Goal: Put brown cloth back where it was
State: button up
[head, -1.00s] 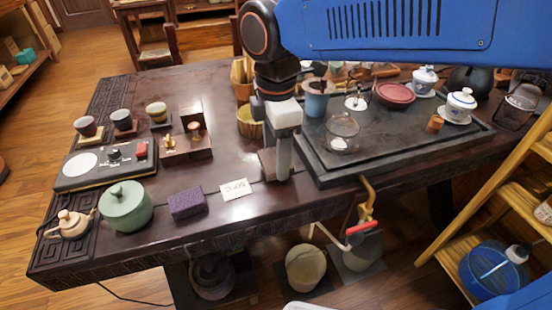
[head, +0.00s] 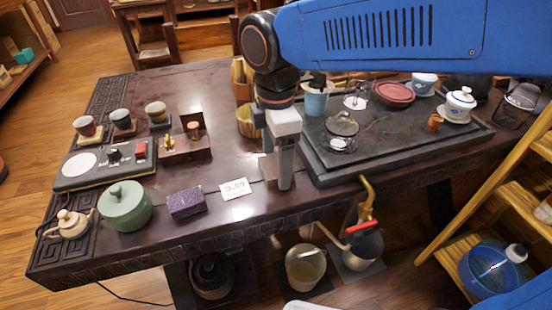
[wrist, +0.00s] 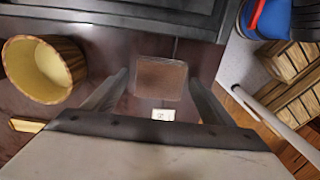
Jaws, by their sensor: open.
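The brown cloth (wrist: 160,80) shows in the wrist view as a small, flat brown square with rounded corners on the dark table. My gripper (wrist: 157,77) is open, with one finger on each side of the cloth in that view. I cannot tell whether the fingers touch it. In the head view my gripper (head: 284,184) points down at the table just left of the black tea tray. A brown patch, apparently the cloth (head: 268,168), shows beside the fingers, partly hidden by them.
The black tray (head: 318,174) with cups and a pot lies to the right. A wooden bowl (wrist: 42,68) stands near the gripper. A white card (head: 235,188), purple box (head: 186,203) and green jar (head: 125,206) are along the front left. A wooden shelf (head: 480,225) stands at right.

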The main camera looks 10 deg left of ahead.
aim_at(276, 165)
notch_tip(276, 165, up, 12)
dwell(0.5)
